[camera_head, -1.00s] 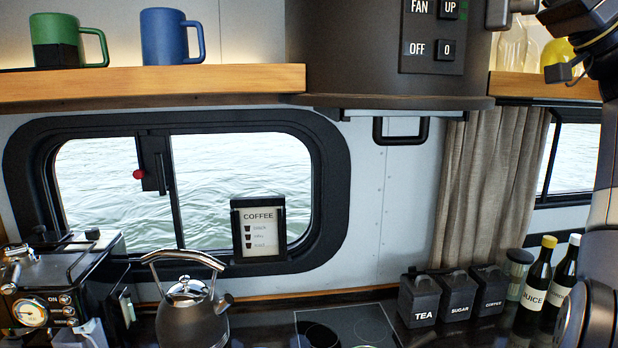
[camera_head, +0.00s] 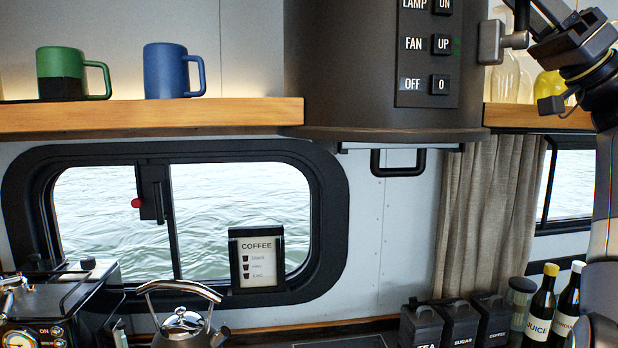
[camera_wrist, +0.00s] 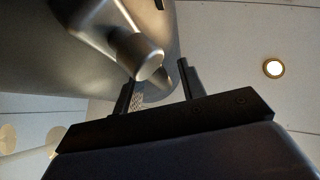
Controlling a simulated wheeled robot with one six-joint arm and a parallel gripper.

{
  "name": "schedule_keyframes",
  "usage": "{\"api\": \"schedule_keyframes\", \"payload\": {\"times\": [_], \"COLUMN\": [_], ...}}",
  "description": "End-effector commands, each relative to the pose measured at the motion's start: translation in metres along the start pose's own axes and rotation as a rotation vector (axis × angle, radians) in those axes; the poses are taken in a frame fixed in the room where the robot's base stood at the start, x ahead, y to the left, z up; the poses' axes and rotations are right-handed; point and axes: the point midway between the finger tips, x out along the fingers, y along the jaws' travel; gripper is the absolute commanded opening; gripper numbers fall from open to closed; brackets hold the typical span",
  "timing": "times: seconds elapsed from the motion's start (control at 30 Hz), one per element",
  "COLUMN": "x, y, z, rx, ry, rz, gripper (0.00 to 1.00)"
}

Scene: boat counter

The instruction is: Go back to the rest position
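My gripper (camera_wrist: 158,88) shows in the wrist view with its two dark fingers standing apart and nothing held between them. A grey handle with a rounded end (camera_wrist: 148,58) on the dark hood lies close to the fingertips; I cannot tell whether they touch. In the head view my arm rises along the right edge, and its wrist part is at the top right beside the hood (camera_head: 385,60). The fingertips are not clear there. The grey handle (camera_head: 490,42) sticks out from the hood's right side.
A wooden shelf (camera_head: 150,117) holds a green mug (camera_head: 62,73) and a blue mug (camera_head: 172,70). Yellow glassware (camera_head: 552,85) stands behind my arm. Below are a kettle (camera_head: 182,328), a coffee machine (camera_head: 55,310), black canisters (camera_head: 460,323) and bottles (camera_head: 540,305).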

Motion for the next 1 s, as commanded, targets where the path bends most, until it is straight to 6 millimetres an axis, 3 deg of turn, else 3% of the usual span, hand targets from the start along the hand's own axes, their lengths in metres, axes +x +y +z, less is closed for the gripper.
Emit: {"api": "schedule_keyframes", "payload": {"times": [0.03, 0.3, 1.0], "x": [0.015, 0.004, 0.009], "y": [-0.001, 0.007, 0.007], "z": [-0.003, 0.0, -0.004], "rx": [0.001, 0.088, 0.125], "ry": [0.0, 0.084, 0.115], "rz": [-0.004, 0.088, 0.12], "gripper": [0.39, 0.39, 0.39]}}
